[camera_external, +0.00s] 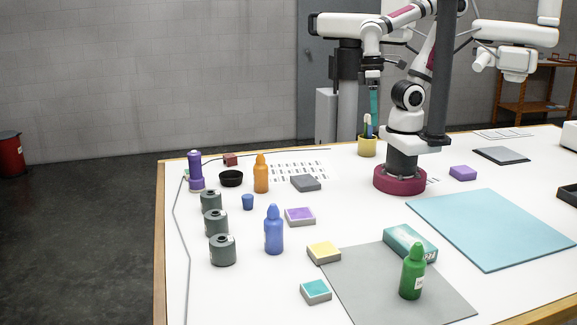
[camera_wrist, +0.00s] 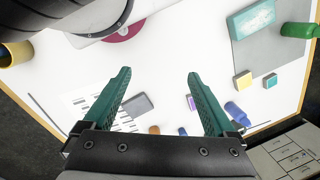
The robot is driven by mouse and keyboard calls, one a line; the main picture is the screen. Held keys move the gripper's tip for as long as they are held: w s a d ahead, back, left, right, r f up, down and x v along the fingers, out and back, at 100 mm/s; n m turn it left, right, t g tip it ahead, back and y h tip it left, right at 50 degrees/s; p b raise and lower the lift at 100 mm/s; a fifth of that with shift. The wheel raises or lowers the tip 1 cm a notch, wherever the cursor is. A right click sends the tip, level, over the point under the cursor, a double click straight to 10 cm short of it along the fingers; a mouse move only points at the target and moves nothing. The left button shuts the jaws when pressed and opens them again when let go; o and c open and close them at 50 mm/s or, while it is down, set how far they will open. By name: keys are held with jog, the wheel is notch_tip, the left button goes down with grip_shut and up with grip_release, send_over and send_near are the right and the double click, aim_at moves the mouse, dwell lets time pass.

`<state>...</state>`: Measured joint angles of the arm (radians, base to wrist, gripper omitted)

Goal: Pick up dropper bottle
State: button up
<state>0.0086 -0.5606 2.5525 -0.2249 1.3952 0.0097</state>
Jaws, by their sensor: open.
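Three bottles with pointed caps stand upright on the white table: an orange bottle (camera_external: 261,175), a blue bottle (camera_external: 273,232) and a green bottle (camera_external: 412,272). I cannot tell which one the task means. In the wrist view, the blue bottle (camera_wrist: 236,112) is right of the fingers and the green bottle (camera_wrist: 298,28) is at the upper right. My gripper (camera_external: 374,112) points down, high near the yellow cup, behind and right of the orange bottle. In the wrist view, my gripper (camera_wrist: 157,75) has its teal fingers wide apart with nothing between the tips.
The yellow cup (camera_external: 367,146) with pens stands beside my base. Several grey-green cylinders (camera_external: 222,251) line the left. Small blocks, including a purple one (camera_external: 300,216), lie mid-table. The teal box (camera_external: 410,242) is beside the green bottle. The blue mat (camera_external: 490,230) is clear.

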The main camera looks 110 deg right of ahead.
aim_at(267, 170)
notch_tip(267, 170, up, 4)
jog(key=w+a+n+t, duration=0.4)
jog(key=w+n, duration=0.1)
jog(key=w, duration=0.4)
jog(key=w+a+n+t+y, duration=0.1)
jog(key=w+a+n+t, duration=0.3)
jog(key=w, duration=0.5)
jog(key=w+a+n+t, duration=0.35)
jog(key=w+n, duration=0.25)
jog(key=w, duration=0.2)
jog(key=d+f+n+h, duration=0.2)
jog(key=d+n+h, duration=0.5)
jog(key=d+h, duration=0.15)
jog(key=s+d+r+n+h, duration=0.2)
jog(key=s+n+h, duration=0.4)
jog(key=n+h, duration=0.25)
jog(key=shift+n, duration=0.35)
notch_tip(267, 170, down, 22)
jog(key=shift+d+r, duration=0.15)
jog(key=x, duration=1.6)
grip_shut()
